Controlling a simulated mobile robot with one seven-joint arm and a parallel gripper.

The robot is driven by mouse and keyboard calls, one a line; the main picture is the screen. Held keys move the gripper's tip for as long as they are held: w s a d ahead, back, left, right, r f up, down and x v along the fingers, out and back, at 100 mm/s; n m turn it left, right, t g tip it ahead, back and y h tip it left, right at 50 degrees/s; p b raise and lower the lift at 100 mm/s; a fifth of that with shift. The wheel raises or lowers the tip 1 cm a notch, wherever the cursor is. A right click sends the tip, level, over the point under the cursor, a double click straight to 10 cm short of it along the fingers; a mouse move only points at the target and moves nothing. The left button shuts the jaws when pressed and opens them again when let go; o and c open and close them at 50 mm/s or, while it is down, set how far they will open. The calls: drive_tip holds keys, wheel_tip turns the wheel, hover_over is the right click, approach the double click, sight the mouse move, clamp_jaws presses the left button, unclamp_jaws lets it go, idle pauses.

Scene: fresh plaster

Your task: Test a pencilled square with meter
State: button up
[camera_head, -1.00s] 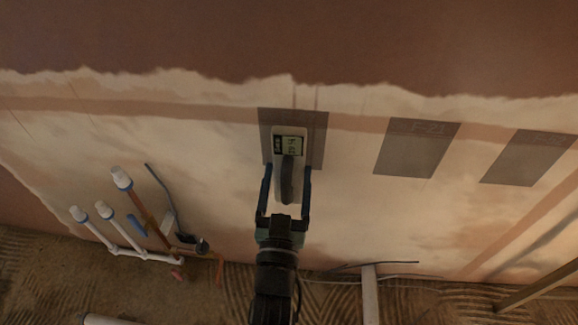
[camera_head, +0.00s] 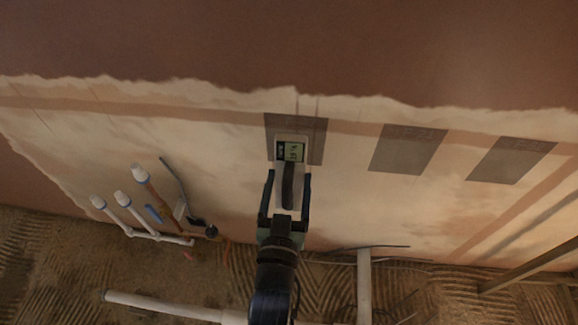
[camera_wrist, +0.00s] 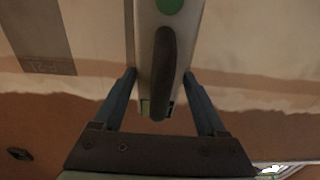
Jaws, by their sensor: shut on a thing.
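My gripper (camera_head: 288,177) is shut on a pale meter (camera_head: 280,152) with a dark handle and a lit greenish display; its digits are too small to read. The wrist view shows the meter (camera_wrist: 145,50) between both fingers of my gripper (camera_wrist: 160,75), with a green round spot on it. In the head view, the meter's upper part overlaps the leftmost grey square (camera_head: 315,147) on the wall. I cannot tell whether it touches the plaster. A middle grey square (camera_head: 405,152) carries a faint "F-21", and another grey square (camera_head: 497,160) is farther right.
Capped white and copper pipes (camera_head: 140,215) stand out at the lower left. A timber (camera_head: 535,262) slants at the lower right.

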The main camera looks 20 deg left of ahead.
sight(286, 188)
drive_tip(key=shift+s+d+r+g+h+p, duration=0.15)
drive_tip(key=shift+s+r+g+p, duration=0.4)
drive_tip(key=shift+p, duration=1.3)
drive_tip(key=shift+s+d+r+g+h+p, duration=0.1)
drive_tip(key=shift+s+r+g+p, duration=0.45)
drive_tip(key=shift+p, duration=1.25)
drive_tip(key=shift+s+d+r+g+h+p, duration=0.25)
drive_tip(key=shift+r+p, duration=0.5)
drive_tip(key=shift+p, duration=1.1)
drive_tip(key=shift+s+g+p, duration=0.1)
drive_tip(key=shift+g+p, duration=0.25)
drive_tip(key=shift+p, duration=0.4)
drive_tip(key=shift+f, duration=0.25)
